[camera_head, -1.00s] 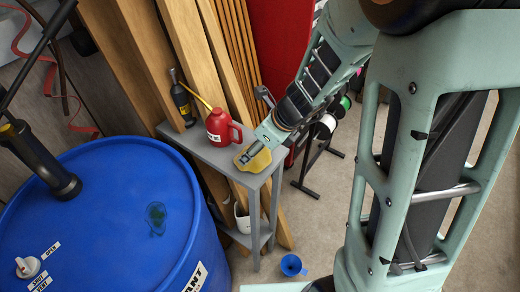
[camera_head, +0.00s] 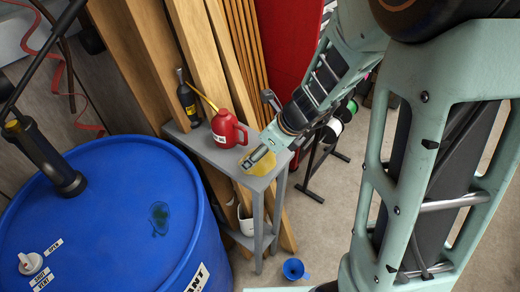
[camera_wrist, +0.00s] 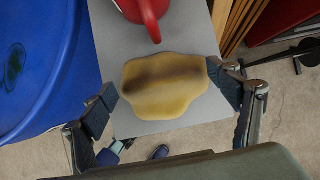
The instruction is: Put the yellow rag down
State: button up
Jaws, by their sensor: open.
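The yellow rag (camera_wrist: 165,95) lies on the top of a small grey shelf stand (camera_head: 190,140), near its right end. In the wrist view it is a flat, wavy-edged patch with a dark shadow across it. My gripper (camera_wrist: 165,100) is open, with one finger to each side of the rag. In the head view my gripper (camera_head: 258,160) is right at the rag (camera_head: 262,169) and covers part of it. Whether the fingers touch the rag's edges, I cannot tell.
A red oil can (camera_head: 227,129) stands close behind the rag, with a dark bottle (camera_head: 187,100) further left. A large blue drum (camera_head: 110,220) is left of the stand. Wooden boards (camera_head: 205,50) lean behind. A blue funnel (camera_head: 293,268) lies on the floor.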

jog(key=p+v, duration=0.5)
jog(key=v, duration=0.7)
jog(key=shift+d, duration=0.1)
